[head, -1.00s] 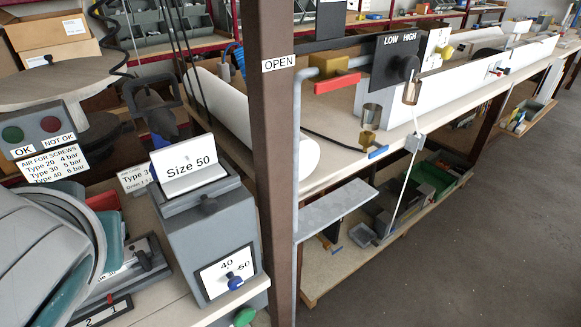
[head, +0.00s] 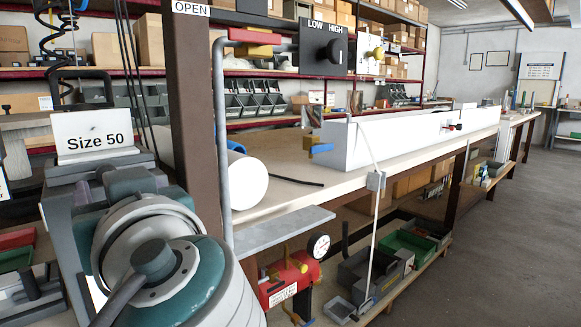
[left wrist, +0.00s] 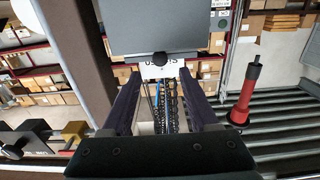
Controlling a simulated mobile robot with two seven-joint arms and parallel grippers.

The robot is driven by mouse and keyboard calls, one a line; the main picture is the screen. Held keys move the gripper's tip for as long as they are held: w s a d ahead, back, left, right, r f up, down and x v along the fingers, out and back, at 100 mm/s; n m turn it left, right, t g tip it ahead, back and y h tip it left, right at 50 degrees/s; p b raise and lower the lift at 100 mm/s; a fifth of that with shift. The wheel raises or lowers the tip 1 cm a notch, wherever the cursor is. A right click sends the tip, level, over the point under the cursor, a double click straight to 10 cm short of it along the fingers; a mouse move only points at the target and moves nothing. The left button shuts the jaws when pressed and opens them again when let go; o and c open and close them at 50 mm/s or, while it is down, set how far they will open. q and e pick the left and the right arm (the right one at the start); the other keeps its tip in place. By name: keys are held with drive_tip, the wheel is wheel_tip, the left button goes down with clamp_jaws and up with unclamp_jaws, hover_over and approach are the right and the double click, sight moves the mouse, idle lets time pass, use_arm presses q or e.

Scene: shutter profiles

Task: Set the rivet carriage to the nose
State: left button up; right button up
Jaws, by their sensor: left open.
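My left gripper (left wrist: 159,75) is open in the left wrist view, its two dark fingers apart with nothing held between them. At the left, a brass block (left wrist: 73,132) sits beside dark knobs and a rod. No part is labelled rivet carriage or nose, and I cannot tell which they are. In the head view my arm covers much of the area below the Size 50 sign (head: 93,139); the gripper cannot be made out there.
A red-handled tool (left wrist: 247,95) stands by rollers (left wrist: 285,125) at the right. In the head view, a brown post (head: 190,100) rises beside my arm. A red unit with a gauge (head: 318,246) sits under a grey shelf. The floor at the right is clear.

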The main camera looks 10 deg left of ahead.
sight(103, 166)
use_arm(q)
drive_tip(key=x, duration=0.6)
drive_tip(key=shift+a+p, duration=0.2)
drive_tip(key=shift+p, duration=0.15)
drive_tip(key=shift+w, duration=0.1)
clamp_jaws()
idle(0.9)
